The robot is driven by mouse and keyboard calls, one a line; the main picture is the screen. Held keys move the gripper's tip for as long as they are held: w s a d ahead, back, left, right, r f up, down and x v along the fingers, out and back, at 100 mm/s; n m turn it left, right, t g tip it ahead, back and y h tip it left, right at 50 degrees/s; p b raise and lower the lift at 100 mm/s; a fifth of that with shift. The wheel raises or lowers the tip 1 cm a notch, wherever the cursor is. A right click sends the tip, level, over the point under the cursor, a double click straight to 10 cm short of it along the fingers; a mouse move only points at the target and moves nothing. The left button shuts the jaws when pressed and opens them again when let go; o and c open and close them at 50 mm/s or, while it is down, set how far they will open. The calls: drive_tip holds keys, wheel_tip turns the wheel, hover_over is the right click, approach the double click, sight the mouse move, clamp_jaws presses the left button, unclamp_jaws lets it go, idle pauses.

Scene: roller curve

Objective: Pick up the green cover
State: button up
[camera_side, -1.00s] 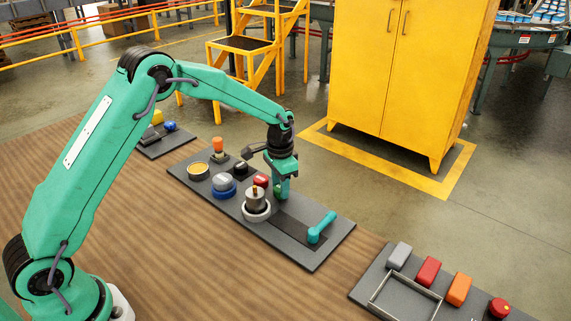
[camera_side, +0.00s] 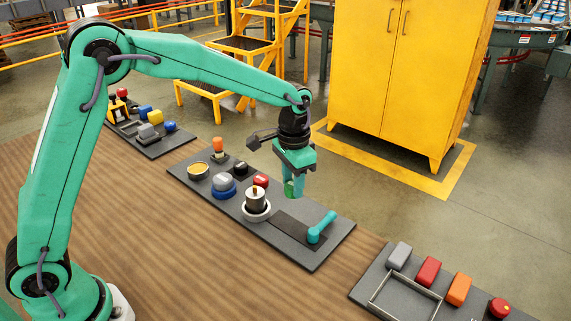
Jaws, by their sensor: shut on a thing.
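My gripper (camera_side: 292,185) hangs above the right part of the middle grey board (camera_side: 290,250), fingers pointing down. It is shut on the green cover (camera_side: 289,190), a small green piece seen at the fingertips. The cover is partly hidden by the fingers and appears raised clear of the board.
On the middle board stand a metal cylinder in a white ring (camera_side: 256,204), a red-topped piece (camera_side: 261,181), a blue-and-grey piece (camera_side: 223,185) and a teal handle (camera_side: 321,227). A board with coloured blocks (camera_side: 429,270) lies right. A yellow cabinet (camera_side: 405,80) stands behind.

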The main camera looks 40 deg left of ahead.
drive_tip(key=shift+s+d+r, duration=0.25)
drive_tip(key=shift+d, duration=0.05)
drive_tip(key=shift+r, duration=0.1)
idle(0.4)
drive_tip(key=shift+r, duration=0.9)
drive_tip(key=a, duration=0.3)
drive_tip(key=s+a+r, duration=0.1)
drive_tip(key=a, duration=0.3)
drive_tip(key=s+a+r, duration=0.1)
drive_tip(key=a, duration=0.2)
drive_tip(key=shift+s+a, duration=0.2)
drive_tip(key=shift+a, duration=0.15)
drive_tip(key=shift+f, duration=0.25)
drive_tip(key=shift+f, duration=2.55)
